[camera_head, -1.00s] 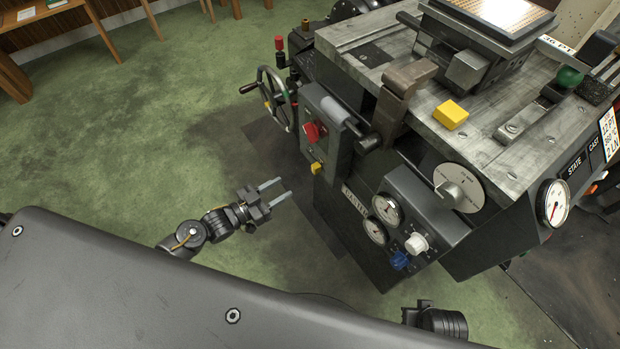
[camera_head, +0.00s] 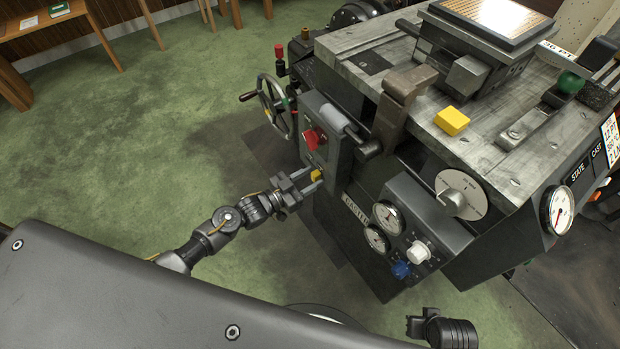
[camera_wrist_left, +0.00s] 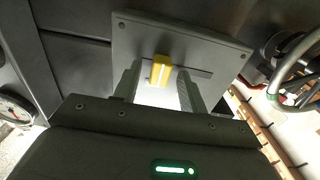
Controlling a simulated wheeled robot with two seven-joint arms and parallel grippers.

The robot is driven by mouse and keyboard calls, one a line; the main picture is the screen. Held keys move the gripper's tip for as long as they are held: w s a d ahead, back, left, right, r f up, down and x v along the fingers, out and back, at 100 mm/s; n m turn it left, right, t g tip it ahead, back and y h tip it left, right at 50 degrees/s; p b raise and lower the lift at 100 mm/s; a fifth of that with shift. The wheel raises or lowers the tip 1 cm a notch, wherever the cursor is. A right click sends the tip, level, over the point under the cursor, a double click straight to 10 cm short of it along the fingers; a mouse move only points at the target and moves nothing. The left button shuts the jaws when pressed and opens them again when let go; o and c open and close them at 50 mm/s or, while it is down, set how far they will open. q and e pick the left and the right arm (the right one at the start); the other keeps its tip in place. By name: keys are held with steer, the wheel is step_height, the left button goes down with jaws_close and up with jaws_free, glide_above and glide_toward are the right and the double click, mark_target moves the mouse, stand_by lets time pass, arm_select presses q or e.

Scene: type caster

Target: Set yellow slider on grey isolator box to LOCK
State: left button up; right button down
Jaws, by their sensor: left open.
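The grey isolator box (camera_head: 333,138) is on the left side of the machine, with a red switch (camera_head: 315,138) on its face. The small yellow slider (camera_head: 317,175) is low on the box. My left gripper (camera_head: 316,181) is open, with its fingertips at the slider. In the left wrist view the yellow slider (camera_wrist_left: 161,70) sits in a dark slot in the box face (camera_wrist_left: 200,50), between the two fingers (camera_wrist_left: 160,88) and closer to the left one. Contact cannot be told. No LOCK marking is readable. Part of my right gripper (camera_head: 420,325) shows at the bottom right.
A handwheel (camera_head: 275,105) stands left of the box. Gauges (camera_head: 386,217), a white knob (camera_head: 418,252) and a blue knob (camera_head: 401,270) are to the right, below the box. A yellow block (camera_head: 452,121) lies on the machine top. Green floor is clear on the left.

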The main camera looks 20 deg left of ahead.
mark_target(310, 160)
arm_select(q)
steer(key=shift+w+d, duration=0.15)
